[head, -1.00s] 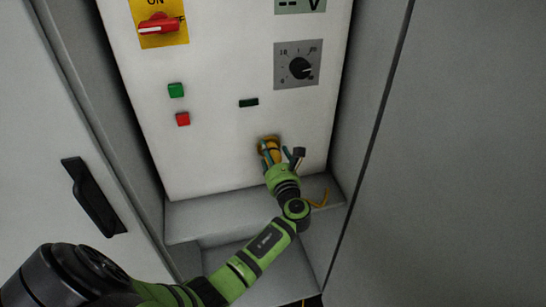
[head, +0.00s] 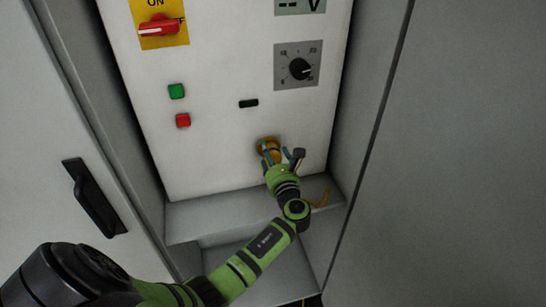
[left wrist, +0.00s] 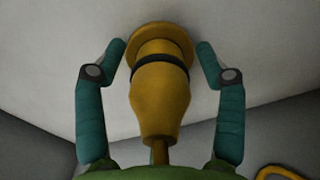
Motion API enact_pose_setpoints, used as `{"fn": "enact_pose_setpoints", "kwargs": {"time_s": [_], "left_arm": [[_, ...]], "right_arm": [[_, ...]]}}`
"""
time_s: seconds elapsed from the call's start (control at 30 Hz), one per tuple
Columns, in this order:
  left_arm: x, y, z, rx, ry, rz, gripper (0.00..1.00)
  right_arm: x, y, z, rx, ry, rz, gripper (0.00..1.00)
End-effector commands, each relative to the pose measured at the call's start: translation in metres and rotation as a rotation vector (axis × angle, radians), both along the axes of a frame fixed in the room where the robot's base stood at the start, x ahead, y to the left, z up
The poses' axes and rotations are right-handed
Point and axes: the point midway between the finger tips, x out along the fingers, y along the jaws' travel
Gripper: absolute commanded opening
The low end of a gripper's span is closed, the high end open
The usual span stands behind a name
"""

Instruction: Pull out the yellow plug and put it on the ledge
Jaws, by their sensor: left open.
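The yellow plug (left wrist: 158,100) fills the middle of the left wrist view, with a dark ring around its body. Its wide round end sits against the white panel, and its cable leaves at the near end. In the head view the plug (head: 268,145) shows low on the panel, partly hidden by my gripper. My left gripper (head: 277,158) is open around it. In the left wrist view its teal fingers (left wrist: 160,55) stand on both sides of the plug, with gaps between. The grey ledge (head: 215,218) runs along the foot of the panel, below the plug. My right gripper is out of view.
The panel carries a red switch (head: 159,26), a green button (head: 176,91), a red button (head: 183,120) and a black dial (head: 300,68). A door with a black handle (head: 94,197) stands at left. A yellow cable (head: 321,199) hangs at the ledge's right. The ledge's left part is clear.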

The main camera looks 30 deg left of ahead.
Motion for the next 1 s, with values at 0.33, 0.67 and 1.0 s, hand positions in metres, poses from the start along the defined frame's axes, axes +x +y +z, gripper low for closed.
{"fn": "enact_pose_setpoints", "kwargs": {"time_s": [0.33,0.67,1.0], "left_arm": [[0.0,0.0001,0.0003,0.001,-0.001,0.0,0.63],[0.0002,0.0004,0.0014,0.002,-0.002,0.0,0.0],[-0.0068,-0.0078,0.0013,0.001,0.0,0.0,0.0]], "right_arm": [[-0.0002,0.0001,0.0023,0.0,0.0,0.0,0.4],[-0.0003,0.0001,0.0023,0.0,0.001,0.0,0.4],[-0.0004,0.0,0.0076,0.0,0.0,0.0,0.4]]}}
